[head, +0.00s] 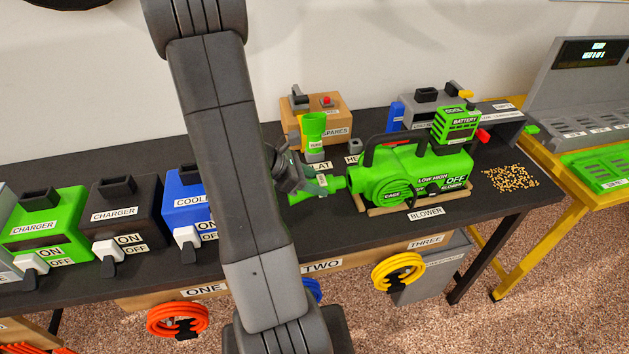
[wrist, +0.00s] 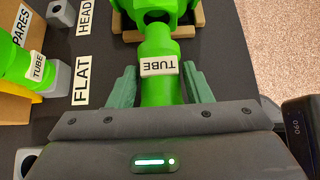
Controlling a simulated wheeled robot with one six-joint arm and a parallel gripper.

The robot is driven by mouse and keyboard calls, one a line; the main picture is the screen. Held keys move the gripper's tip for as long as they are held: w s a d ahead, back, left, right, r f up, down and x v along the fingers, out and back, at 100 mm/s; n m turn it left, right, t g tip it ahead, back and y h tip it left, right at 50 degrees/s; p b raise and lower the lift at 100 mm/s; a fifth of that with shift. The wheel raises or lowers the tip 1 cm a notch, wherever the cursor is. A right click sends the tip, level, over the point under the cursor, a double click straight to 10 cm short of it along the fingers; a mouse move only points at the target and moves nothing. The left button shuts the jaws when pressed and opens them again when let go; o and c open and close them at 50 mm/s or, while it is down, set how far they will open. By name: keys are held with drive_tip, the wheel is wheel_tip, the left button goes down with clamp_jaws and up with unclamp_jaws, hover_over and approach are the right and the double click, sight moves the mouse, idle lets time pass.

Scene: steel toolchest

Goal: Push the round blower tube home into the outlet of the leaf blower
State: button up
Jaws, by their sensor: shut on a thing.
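The green leaf blower (head: 415,175) lies on its side of the black table, labelled BLOWER, with its outlet facing left towards my gripper. In the wrist view the blower outlet (wrist: 180,8) is at the top, with part of its dark opening showing. My gripper (wrist: 161,85) is shut on the round green blower tube (wrist: 157,50), with a finger on each side and the TUBE label facing up. The tube points at the outlet, its front end close to the opening. I cannot tell whether it has entered. In the head view my arm partly hides the tube (head: 330,185).
Another green tube (head: 313,125) stands upright behind, by the FLAT label; it also shows in the wrist view (wrist: 25,62). A SPARES box (head: 335,115) stands behind it. Chargers (head: 45,222) line the table's left. Loose pellets (head: 512,178) lie right of the blower.

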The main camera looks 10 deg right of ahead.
sight(330, 178)
drive_tip(key=shift+d, duration=0.25)
idle(0.4)
drive_tip(key=shift+d, duration=0.3)
drive_tip(key=shift+w+d+b, duration=0.1)
drive_tip(key=shift+d+b, duration=0.65)
drive_tip(key=shift+d, duration=0.8)
drive_tip(key=shift+c, duration=0.7)
drive_tip(key=o, duration=1.4)
drive_tip(key=shift+c, duration=0.2)
drive_tip(key=p+v, duration=0.1)
drive_tip(key=v, duration=1.2)
drive_tip(key=shift+a+r, duration=0.25)
drive_tip(key=shift+a, duration=0.05)
